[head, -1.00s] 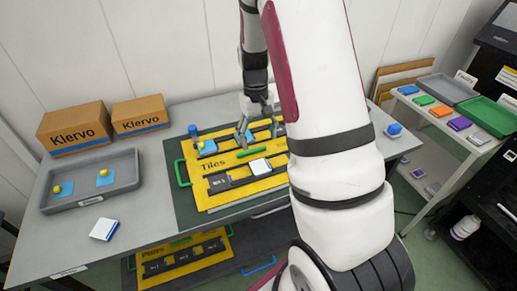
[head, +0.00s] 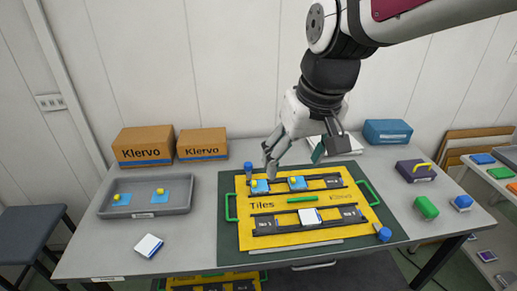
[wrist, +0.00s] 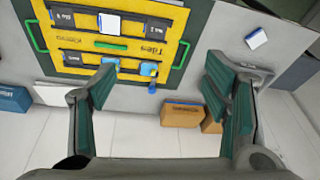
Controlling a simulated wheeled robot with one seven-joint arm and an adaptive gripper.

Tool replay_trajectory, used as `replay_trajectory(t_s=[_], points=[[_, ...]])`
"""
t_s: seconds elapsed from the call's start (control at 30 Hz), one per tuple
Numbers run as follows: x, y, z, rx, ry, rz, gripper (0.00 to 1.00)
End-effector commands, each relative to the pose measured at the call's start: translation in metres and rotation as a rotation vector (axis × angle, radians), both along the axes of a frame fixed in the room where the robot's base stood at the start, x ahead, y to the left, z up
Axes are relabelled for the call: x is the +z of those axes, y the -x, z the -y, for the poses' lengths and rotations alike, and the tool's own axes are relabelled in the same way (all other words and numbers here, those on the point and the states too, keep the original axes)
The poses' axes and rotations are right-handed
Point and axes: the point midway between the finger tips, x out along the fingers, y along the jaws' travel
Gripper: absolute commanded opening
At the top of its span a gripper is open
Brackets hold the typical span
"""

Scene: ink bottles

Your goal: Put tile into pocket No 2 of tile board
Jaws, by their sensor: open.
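A white tile with a blue edge (head: 149,245) lies on the table left of the board; it also shows in the wrist view (wrist: 257,39). The yellow tile board (head: 268,205), marked "Tiles", has two rows of dark pockets. A similar white tile (head: 309,216) sits in the middle of the front row, between two bare pockets whose numbers are too small to read surely. Two blue tiles with yellow knobs (head: 297,183) sit in the back row, beside a bare pocket. My gripper (head: 293,158) is open and empty above the board's back edge, apart from both white tiles.
A grey tray (head: 145,208) with two blue, yellow-knobbed pieces stands left. Two Klervo boxes (head: 143,147) stand behind it. A purple box (head: 415,171) and green block (head: 427,207) are right. The table's front left is mostly clear.

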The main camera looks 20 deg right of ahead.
Motion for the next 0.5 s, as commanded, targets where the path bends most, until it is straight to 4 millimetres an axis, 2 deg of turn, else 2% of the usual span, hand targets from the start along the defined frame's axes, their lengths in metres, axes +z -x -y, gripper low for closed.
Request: replay_trajectory(t_s=[0.03,0.2,0.33,0.5], points=[[0.008,0.014,-0.008,0.018,0.008,0.035,0.70],[0.021,0.053,-0.026,0.054,0.031,0.120,0.70],[0.023,0.072,-0.033,0.070,0.046,0.163,0.70],[0.023,0.082,-0.036,0.076,0.054,0.184,0.70]])
